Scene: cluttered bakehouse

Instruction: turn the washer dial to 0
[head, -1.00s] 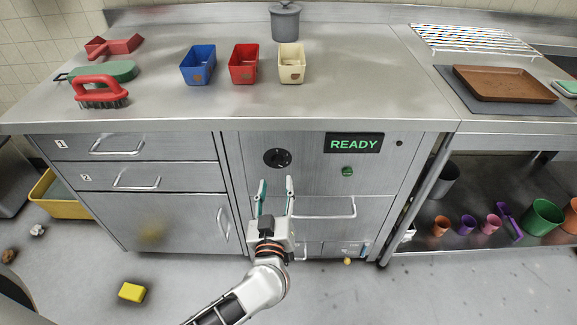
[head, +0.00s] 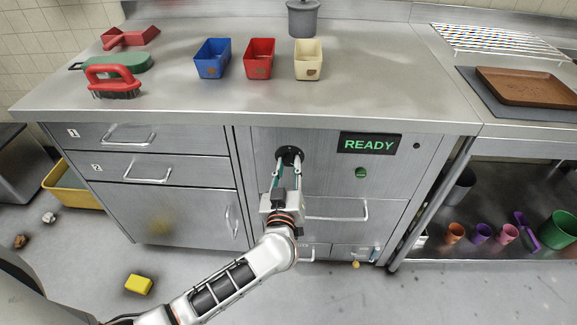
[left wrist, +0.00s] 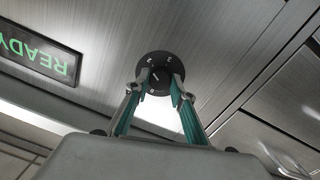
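The washer dial (head: 289,153) is a round black disc on the steel front panel, left of the green READY display (head: 368,144). In the left wrist view the dial (left wrist: 160,68) shows pale marks round its rim and a short white line near its middle; the marks are too small to read surely. My left gripper (head: 288,165) is at the dial. Its two teal-lined fingers (left wrist: 161,88) stand apart, one on each side of the dial's middle, with a gap between them. Contact with the knob cannot be told. My right gripper is not in view.
A green button (head: 361,173) sits below the display. A bar handle (head: 337,212) sticks out below the dial, close to my left gripper. Drawers with handles (head: 128,137) are to the left. A yellow block (head: 138,285) lies on the floor.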

